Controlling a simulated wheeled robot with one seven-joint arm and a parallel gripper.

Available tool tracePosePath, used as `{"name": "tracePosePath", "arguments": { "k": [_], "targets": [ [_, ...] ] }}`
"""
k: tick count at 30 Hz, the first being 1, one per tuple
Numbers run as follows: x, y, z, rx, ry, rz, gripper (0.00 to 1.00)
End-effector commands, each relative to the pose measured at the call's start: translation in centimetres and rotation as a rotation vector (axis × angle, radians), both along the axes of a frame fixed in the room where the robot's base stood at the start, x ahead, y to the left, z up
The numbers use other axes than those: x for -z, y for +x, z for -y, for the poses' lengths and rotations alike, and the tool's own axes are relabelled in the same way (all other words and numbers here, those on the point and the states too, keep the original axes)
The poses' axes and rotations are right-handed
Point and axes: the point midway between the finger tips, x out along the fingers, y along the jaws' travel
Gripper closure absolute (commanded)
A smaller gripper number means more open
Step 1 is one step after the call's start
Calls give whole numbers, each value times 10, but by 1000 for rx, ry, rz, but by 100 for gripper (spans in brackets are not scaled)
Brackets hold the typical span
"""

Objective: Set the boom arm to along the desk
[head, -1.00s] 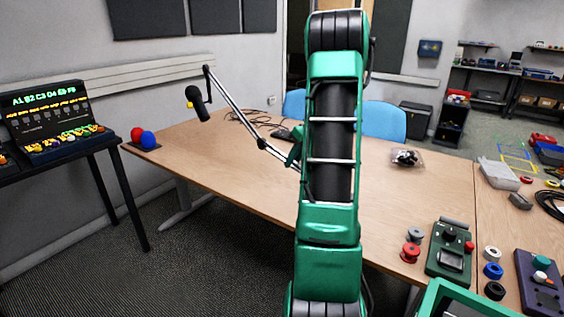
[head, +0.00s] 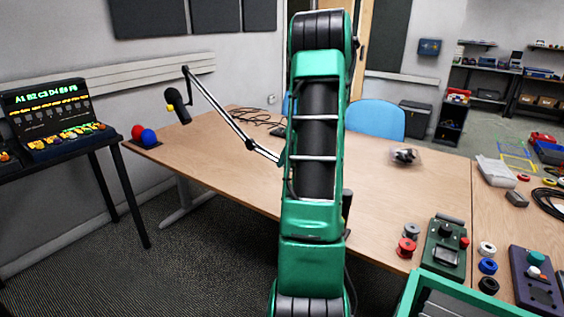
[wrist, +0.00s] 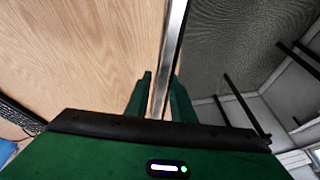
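The boom arm (head: 222,112) is a thin silver two-part arm over the desk (head: 225,165), with a dark microphone (head: 178,108) hanging at its far left end. Its lower part runs right and passes behind my own arm, so its base is hidden in the head view. In the wrist view the silver bar of the boom arm (wrist: 172,45) runs between the two green fingers of my gripper (wrist: 162,88). The fingers sit close on both sides of the bar and appear shut on it. My gripper is hidden behind my arm in the head view.
A red ball (head: 137,132) and a blue ball (head: 149,137) stand at the desk's left end. A blue chair (head: 375,118) is behind the desk. A clear bag (head: 404,155), spools and a green control box (head: 443,243) lie to the right. The desk's middle is largely clear.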

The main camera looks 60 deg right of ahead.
Motion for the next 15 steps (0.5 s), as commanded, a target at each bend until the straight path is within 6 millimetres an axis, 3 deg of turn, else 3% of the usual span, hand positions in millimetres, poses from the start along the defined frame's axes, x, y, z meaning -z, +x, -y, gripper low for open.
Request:
{"name": "tracePosePath", "arguments": {
  "k": [1, 3, 15],
  "targets": [
    [-2, 4, -1, -5, -4, 7, 69],
    [-2, 3, 0, -4, -3, 5, 60],
    [-9, -3, 2, 0, -2, 3, 60]
  ]
}}
